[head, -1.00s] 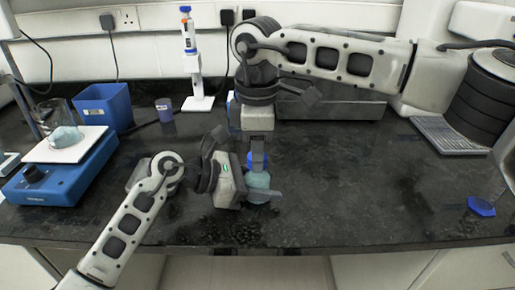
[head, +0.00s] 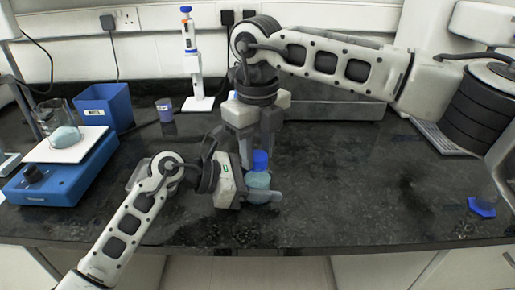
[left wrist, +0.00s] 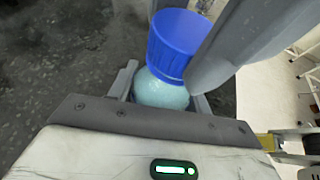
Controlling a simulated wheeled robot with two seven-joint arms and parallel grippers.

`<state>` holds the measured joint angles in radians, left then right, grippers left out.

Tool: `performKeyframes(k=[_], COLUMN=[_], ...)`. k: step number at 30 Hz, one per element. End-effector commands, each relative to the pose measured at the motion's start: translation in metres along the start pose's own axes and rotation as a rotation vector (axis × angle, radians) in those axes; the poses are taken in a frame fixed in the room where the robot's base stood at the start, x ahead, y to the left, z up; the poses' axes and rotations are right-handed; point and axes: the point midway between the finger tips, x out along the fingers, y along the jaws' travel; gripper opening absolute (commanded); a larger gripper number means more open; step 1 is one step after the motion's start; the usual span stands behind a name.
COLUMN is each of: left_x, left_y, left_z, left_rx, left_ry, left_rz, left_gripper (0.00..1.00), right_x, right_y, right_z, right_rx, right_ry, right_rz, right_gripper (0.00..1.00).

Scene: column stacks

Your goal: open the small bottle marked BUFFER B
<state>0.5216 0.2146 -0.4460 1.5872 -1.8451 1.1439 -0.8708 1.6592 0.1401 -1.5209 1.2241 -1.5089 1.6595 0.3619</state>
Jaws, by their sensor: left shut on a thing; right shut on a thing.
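A small round bottle (head: 259,180) with pale blue-green contents and a blue cap (head: 260,160) is at the front middle of the bench. My left gripper (head: 262,195) is shut around its body from the left. In the left wrist view the bottle (left wrist: 160,91) sits between the jaws with the cap (left wrist: 177,45) above it. My right gripper (head: 258,152) comes down from above, shut on the cap; one grey finger lies against the cap in the left wrist view. I cannot read a label or tell whether the cap is loose.
At left stand a blue stirrer (head: 52,183) with a beaker (head: 62,128) on its white plate, a blue bin (head: 104,107) and a small purple cup (head: 164,108). A pipette stand (head: 197,103) is behind.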

Motion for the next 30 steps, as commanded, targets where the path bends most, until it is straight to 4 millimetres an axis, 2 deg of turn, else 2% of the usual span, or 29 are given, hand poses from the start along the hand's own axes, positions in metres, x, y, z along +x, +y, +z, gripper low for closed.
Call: performKeyframes(k=[3,21,27,30], left_x=[0.0,0.0001,0.0001,0.0001], left_y=[-0.0004,-0.0005,-0.0005,-0.0005], left_z=[0.0006,0.0006,0.0006,0.0006], left_rx=[0.001,0.001,0.001,0.001], left_ry=[-0.001,-0.001,-0.001,-0.001], left_rz=[-0.001,-0.001,-0.001,-0.002], left_gripper=[0.0,0.0,0.0,0.0], right_x=[-0.0004,-0.0017,-0.002,-0.002], right_y=[0.0001,0.0,-0.0001,-0.0002], right_z=[0.0002,-0.0006,-0.0008,-0.0008], right_rx=[-0.308,-1.879,-2.288,-2.389], right_ry=[-0.001,0.0,0.0,0.001], right_rz=[0.0,-0.003,-0.003,-0.003], right_gripper=[0.05,0.05,0.05,0.05])
